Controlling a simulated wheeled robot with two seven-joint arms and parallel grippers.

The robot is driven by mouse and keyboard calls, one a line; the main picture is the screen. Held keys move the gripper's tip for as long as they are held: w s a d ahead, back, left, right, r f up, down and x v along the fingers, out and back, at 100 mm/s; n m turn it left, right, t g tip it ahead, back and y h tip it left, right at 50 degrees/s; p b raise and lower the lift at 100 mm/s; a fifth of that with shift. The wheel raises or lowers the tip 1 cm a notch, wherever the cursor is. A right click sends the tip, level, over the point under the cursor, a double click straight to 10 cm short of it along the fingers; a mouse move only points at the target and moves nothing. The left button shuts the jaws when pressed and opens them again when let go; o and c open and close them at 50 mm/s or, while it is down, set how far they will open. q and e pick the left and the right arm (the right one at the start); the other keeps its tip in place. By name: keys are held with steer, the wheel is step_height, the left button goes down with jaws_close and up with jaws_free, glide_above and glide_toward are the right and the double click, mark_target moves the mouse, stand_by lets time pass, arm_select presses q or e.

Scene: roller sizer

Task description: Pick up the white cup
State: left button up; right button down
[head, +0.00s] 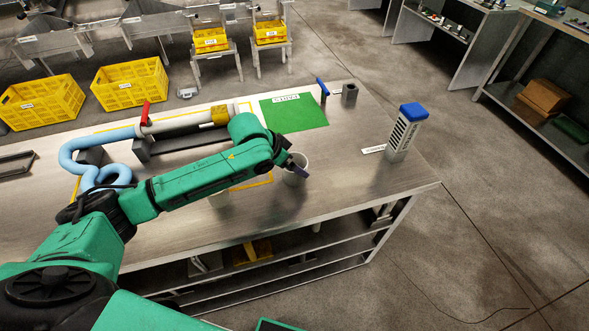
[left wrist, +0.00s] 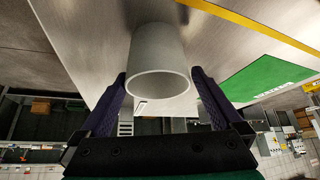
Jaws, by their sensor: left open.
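The white cup (head: 298,160) stands upright on the metal table, right of the middle in the head view, partly hidden by my gripper. My left gripper (head: 292,170) is at the cup, its arm reaching in from the left. In the left wrist view the cup (left wrist: 158,50) lies between the two dark fingers of the open gripper (left wrist: 159,78). One finger is on each side of its rim, very close to the wall; I cannot tell if they touch. My right gripper is in neither view.
A green mat (head: 295,113), a grey pipe (head: 185,121) with a blue hose (head: 75,150), and a blue-topped tower (head: 404,132) stand around. The table between cup and tower is clear.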

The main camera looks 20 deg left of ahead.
arm_select(q)
steer(key=x, duration=0.3)
steer(key=shift+d+f, duration=0.15)
steer(key=shift+w+d+f, duration=0.15)
steer(key=shift+f, duration=0.1)
steer(key=c, duration=1.1)
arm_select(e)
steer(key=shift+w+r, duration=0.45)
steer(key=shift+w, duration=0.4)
